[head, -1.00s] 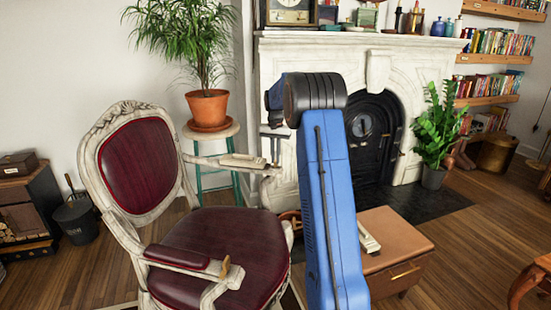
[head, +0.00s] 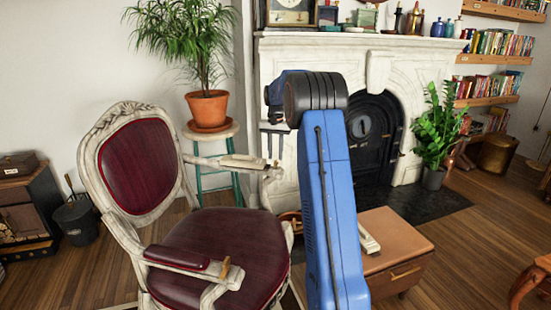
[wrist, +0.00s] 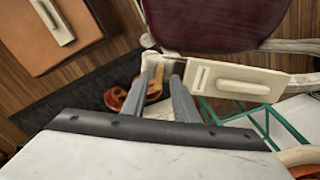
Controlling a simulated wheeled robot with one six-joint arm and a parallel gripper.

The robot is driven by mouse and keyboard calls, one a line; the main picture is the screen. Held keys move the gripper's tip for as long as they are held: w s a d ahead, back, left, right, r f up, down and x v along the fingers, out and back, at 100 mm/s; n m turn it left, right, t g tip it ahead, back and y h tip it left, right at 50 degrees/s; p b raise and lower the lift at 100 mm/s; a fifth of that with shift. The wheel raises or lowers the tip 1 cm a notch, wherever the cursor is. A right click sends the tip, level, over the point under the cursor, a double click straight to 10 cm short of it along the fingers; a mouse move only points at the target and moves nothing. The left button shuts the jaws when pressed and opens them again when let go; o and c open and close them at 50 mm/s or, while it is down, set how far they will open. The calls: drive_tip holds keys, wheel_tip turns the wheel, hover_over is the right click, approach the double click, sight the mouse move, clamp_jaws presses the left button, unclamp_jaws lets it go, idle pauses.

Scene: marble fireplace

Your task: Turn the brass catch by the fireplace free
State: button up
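My gripper (wrist: 160,84) shows in the wrist view with its two grey fingers apart. A small brass-coloured piece, seemingly the catch (wrist: 155,86), shows between the fingers, next to a whitish block (wrist: 158,62). I cannot tell whether either finger touches it. In the head view my gripper (head: 275,146) points down in front of the fireplace (head: 285,85), its fingers small and partly merged with the white behind. A cream plate with a raised bar (wrist: 243,86) lies beside the fingers; in the head view it is by the chair's far armrest (head: 242,161).
The carved chair (head: 215,240) with a dark red seat stands close left of my arm. A tan box-like stool (head: 400,262) with a pale bar stands right. A green stool (head: 237,190) holds a potted plant (head: 207,106). A reddish-orange object (wrist: 117,98) lies below the fingers.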

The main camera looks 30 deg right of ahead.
sight(276, 161)
wheel_tip(276, 161, up, 15)
drive_tip(key=shift+r, duration=0.15)
idle(0.7)
drive_tip(key=s+a+r+n+t, duration=0.1)
drive_tip(key=s+a+r+n, duration=0.1)
drive_tip(key=s+a, duration=0.95)
drive_tip(key=s+a+r+n+t, duration=0.1)
drive_tip(key=s+a+r+n, duration=0.15)
drive_tip(key=s+a, duration=0.9)
drive_tip(key=s+a+f+n+t, duration=0.1)
drive_tip(key=s+a+f, duration=0.2)
drive_tip(key=s+f, duration=0.3)
drive_tip(key=s+a+f+n+t, duration=0.1)
drive_tip(key=s+f, duration=0.4)
drive_tip(key=s, duration=0.6)
drive_tip(key=s+a+f+n, duration=0.3)
drive_tip(key=s+a+f, duration=0.2)
drive_tip(key=s, duration=0.4)
drive_tip(key=shift+s+a+f+t, duration=0.35)
drive_tip(key=shift+f+t, duration=0.05)
drive_tip(key=shift+f, duration=0.45)
